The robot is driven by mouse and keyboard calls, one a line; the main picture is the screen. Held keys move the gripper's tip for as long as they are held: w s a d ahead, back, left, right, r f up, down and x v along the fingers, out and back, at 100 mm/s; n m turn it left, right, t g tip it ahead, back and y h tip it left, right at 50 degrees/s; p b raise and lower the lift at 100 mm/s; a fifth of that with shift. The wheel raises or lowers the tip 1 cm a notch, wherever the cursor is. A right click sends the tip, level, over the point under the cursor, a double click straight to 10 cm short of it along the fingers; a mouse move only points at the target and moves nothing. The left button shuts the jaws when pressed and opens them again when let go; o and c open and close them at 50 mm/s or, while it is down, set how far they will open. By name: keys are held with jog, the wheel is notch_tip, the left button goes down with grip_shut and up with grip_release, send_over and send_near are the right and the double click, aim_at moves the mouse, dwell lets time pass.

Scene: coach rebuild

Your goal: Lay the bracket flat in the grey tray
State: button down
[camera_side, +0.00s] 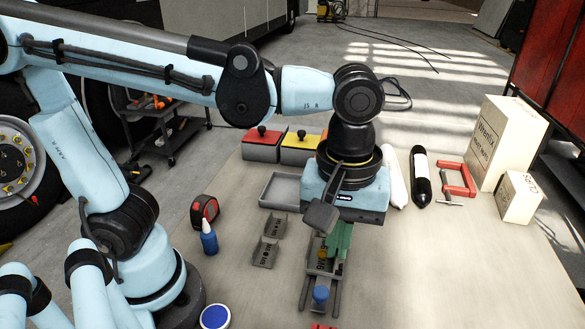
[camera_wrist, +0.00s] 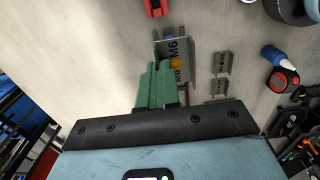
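A low-walled empty grey tray (camera_side: 281,203) sits on the table behind and left of my gripper in the side view; the wrist view does not show it. My gripper (camera_side: 339,245) points down over a grey channel-like holder (camera_side: 311,272), also seen in the wrist view (camera_wrist: 190,62). A green stepped piece (camera_wrist: 153,88) juts from under the gripper and shows in the side view (camera_side: 342,235). I cannot tell whether it is gripped or part of the jaws. The fingertips are not clear. Two small grey channel-shaped pieces (camera_side: 275,225) (camera_side: 265,253) lie left of the holder; no other bracket is clear.
Red-lidded (camera_side: 262,143) and yellow-lidded (camera_side: 300,148) boxes stand behind the tray. A blue bottle (camera_side: 209,240) and a tape measure (camera_side: 205,211) are at left. A black-and-white bottle (camera_side: 420,175), a red clamp (camera_side: 459,180) and cartons (camera_side: 505,145) are at right. The right front table is clear.

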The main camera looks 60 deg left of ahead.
jog(key=shift+w+a+r, duration=0.1)
jog(key=shift+r, duration=0.55)
jog(key=shift+w+a+r, duration=0.1)
jog(key=shift+r, duration=0.5)
jog(key=w+a, duration=0.8)
jog(key=a, duration=0.3)
send_over(290, 201)
notch_tip(290, 201, down, 7)
jog(key=shift+f, duration=5.3)
jog(key=shift+f, duration=0.1)
jog(key=c, duration=1.4)
grip_release()
jog(key=shift+o, duration=0.2)
